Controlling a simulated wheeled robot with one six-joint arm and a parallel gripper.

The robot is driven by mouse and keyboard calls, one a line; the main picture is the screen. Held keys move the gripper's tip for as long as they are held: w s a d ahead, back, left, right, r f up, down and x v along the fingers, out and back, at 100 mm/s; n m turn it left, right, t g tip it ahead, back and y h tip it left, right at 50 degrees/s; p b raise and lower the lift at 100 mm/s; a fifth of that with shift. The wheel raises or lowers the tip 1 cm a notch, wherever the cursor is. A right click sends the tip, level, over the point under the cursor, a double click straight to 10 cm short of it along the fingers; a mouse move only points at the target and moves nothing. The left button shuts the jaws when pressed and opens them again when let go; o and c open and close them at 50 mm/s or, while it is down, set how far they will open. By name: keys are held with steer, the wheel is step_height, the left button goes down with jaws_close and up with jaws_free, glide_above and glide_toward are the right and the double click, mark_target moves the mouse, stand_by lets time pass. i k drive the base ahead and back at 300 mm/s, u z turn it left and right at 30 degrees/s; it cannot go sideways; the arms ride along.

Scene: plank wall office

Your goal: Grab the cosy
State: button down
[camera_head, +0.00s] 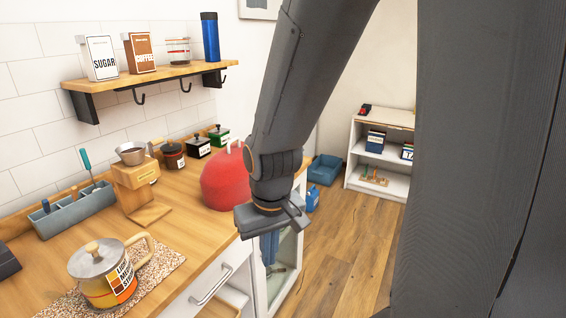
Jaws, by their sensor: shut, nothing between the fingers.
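The cosy (223,182) is a red dome with a pale loop on top. It stands on the wooden counter near its right end, and its right side is hidden behind my arm. My gripper (268,219) is shut and empty, at the lower right of the cosy in the picture. It overlaps the cosy's right edge in view; I cannot tell whether they touch. The fingertips are hard to make out. A teapot (104,276) with a grey lid and yellow body stands on a speckled mat (163,264) at the front left.
Behind the cosy stand several small jars (173,156). A wooden coffee stand (140,188) and a blue-grey caddy (70,212) are to the left. A shelf (152,78) hangs above. Wooden floor (345,240) is open to the right, with a white bookcase (380,160) beyond.

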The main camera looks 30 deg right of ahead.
mark_target(224, 179)
steer(key=z, duration=0.1)
steer(key=k, duration=0.65)
steer(key=z, duration=0.95)
steer(key=i, duration=1.6)
steer(key=u, duration=0.55)
